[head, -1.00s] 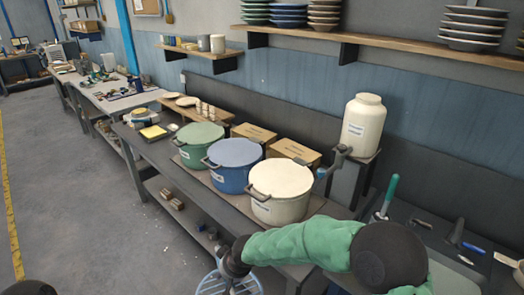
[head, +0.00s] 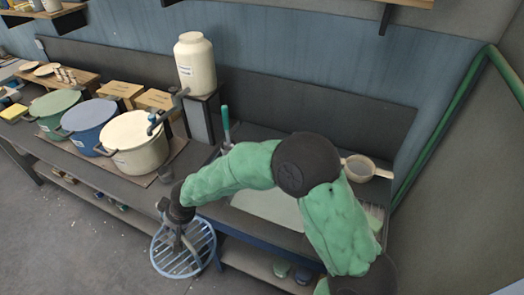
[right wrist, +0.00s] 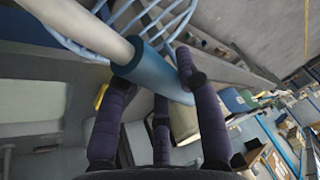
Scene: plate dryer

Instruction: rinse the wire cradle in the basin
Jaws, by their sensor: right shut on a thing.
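The wire cradle (head: 183,262) is a round, pale blue grid that hangs in front of the bench edge in the head view. My right gripper (head: 177,232) is shut on it from above. In the right wrist view, the dark fingers (right wrist: 160,105) are around its thick blue and white handle (right wrist: 135,62), with the pale blue wires (right wrist: 150,18) beyond. The pale basin (head: 270,205) is set in the bench to the right of the cradle, partly hidden by my green-sleeved right arm. My left gripper is not in view.
Cream (head: 137,142), blue (head: 97,122) and green (head: 55,108) pots stand on the bench to the left. A white jar (head: 195,65) stands on a raised stand. A strainer (head: 360,168) and a brush (head: 373,215) lie to the right of the basin. The floor at left is free.

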